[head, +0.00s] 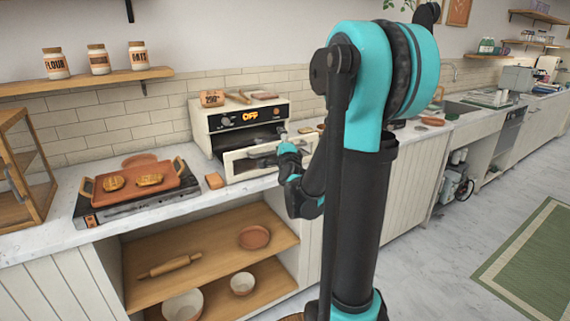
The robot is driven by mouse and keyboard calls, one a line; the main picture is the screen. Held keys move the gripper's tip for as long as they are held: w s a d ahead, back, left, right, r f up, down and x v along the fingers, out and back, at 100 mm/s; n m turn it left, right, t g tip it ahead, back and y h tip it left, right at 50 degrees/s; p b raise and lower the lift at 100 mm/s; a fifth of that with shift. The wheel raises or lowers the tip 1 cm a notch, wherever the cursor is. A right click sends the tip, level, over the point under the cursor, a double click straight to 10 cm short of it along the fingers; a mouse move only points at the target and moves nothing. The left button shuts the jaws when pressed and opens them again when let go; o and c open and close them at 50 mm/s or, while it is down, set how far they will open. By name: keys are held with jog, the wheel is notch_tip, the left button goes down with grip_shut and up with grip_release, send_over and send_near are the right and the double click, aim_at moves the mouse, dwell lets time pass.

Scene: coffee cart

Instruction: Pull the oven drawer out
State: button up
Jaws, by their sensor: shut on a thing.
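The small white oven (203,120) stands on the counter against the tiled wall, its display reading OFF. Its oven drawer (238,168) is the pale front panel below the display. The panel stands a little forward of the oven body, with a dark gap along its top and left side. My gripper (273,160) is at the right part of this front, shut on the drawer's handle. My own wrist and arm hide the handle's right end and the fingertips.
A griddle (90,214) with a terracotta tray (110,198) and two toasted pieces sits left of the oven. Open shelves (210,265) below hold bowls and a rolling pin.

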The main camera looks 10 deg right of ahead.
jog(key=shift+s+f, duration=0.1)
jog(key=shift+s, duration=0.15)
jog(key=shift+c, duration=1.3)
jog(key=s+a+f, duration=0.1)
jog(key=s+f, duration=0.1)
jog(key=s, duration=1)
jog(key=shift+f, duration=0.15)
jog(key=shift+w, duration=0.1)
jog(key=w+d+f+n+g+y, duration=0.3)
jog(key=w+d+f+y, duration=0.15)
jog(key=w+f, duration=0.3)
jog(key=s+d+r+n+y, duration=0.1)
jog(key=s+d+n+y, duration=0.3)
jog(key=d+n+y, duration=0.4)
jog(key=shift+m+g+y, duration=0.3)
jog(key=shift+m+y, duration=0.2)
jog(key=shift+y, duration=0.15)
jog(key=x, duration=1.7)
jog(key=shift+w+d+r, duration=0.15)
jog(key=shift+d+r, duration=0.2)
jog(key=shift+d, duration=0.05)
jog(key=shift+c, duration=0.6)
